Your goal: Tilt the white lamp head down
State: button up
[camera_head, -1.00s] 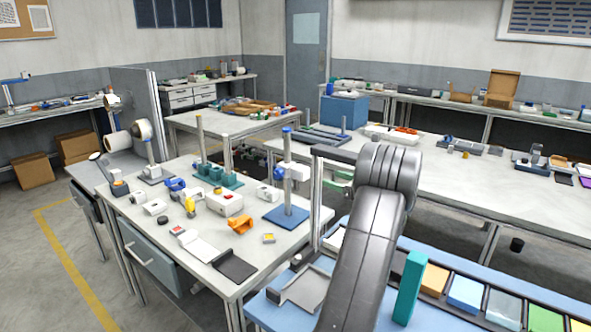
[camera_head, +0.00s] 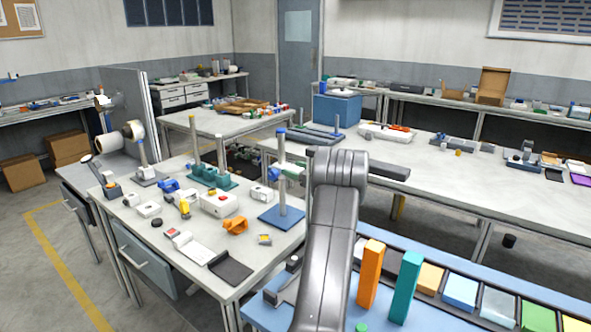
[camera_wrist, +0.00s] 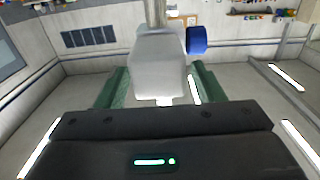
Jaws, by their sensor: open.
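The white lamp head (camera_wrist: 158,68) fills the middle of the wrist view, on a metal pole (camera_wrist: 156,12) with a blue knob (camera_wrist: 196,40) at its right. My gripper (camera_wrist: 162,82) is open, with one green finger on each side of the lamp head's lower part. I cannot tell whether either finger touches it.
An orange bracket (camera_head: 235,226), a white box with a red button (camera_head: 219,204) and a dark tray (camera_head: 230,268) share the table. Tall orange (camera_head: 370,273) and teal (camera_head: 405,287) blocks stand right of my arm.

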jog(key=shift+w+a, duration=0.1)
jog(key=shift+c, duration=0.2)
jog(key=c, duration=0.9)
jog(key=shift+c, duration=0.2)
jog(key=shift+n+b, duration=0.3)
jog(key=shift+b, duration=0.05)
jog(key=n+b, duration=0.5)
jog(key=shift+s+a+f, duration=0.25)
jog(key=shift+s+f, duration=0.1)
jog(key=n+b, duration=0.1)
jog(key=n, duration=0.1)
jog(key=n+b, duration=0.1)
jog(key=b, duration=0.1)
jog(key=shift+s+a+f+n, duration=0.15)
jog(key=shift+s+n, duration=0.05)
jog(key=shift+n, duration=0.2)
jog(key=shift+n+b, duration=0.9)
jog(key=shift+n, duration=0.3)
jog(key=shift+s, duration=0.1)
